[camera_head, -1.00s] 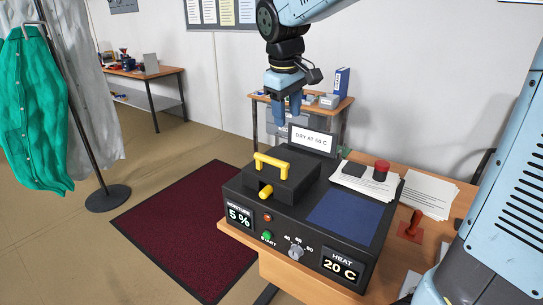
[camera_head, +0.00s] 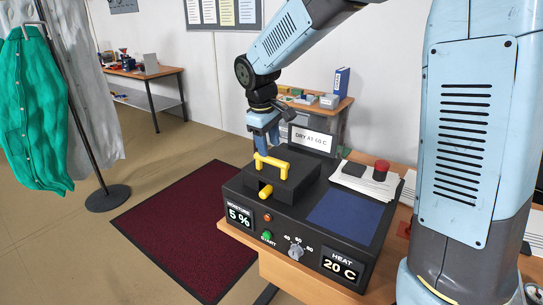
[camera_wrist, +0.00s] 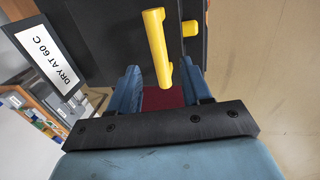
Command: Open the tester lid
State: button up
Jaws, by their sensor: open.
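The tester (camera_head: 335,246) is a black box on the wooden desk, with displays reading moisture 5 % and heat 20 C. Its raised black lid (camera_head: 291,187) is closed, with a yellow bar handle (camera_head: 272,161) on top and a yellow knob (camera_head: 266,191) at its front. My gripper (camera_head: 265,147) points down, just behind and above the handle. In the wrist view its blue fingers (camera_wrist: 162,92) are apart, with one end of the yellow handle (camera_wrist: 157,48) showing between them. I see no contact with the handle.
A "DRY AT 60 C" sign (camera_head: 311,139) stands behind the tester, close to my gripper. Papers (camera_head: 352,184) and a red button (camera_head: 381,170) lie to the right. A dark red mat (camera_head: 180,225) is on the floor at left.

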aim_at(271, 158)
jog(key=shift+w+d+f, duration=0.15)
jog(key=shift+w+f, duration=0.05)
jog(key=shift+f, duration=1)
jog(key=shift+w+d+f, duration=0.15)
jog(key=shift+f, duration=1.05)
jog(key=shift+c, duration=0.2)
grip_shut()
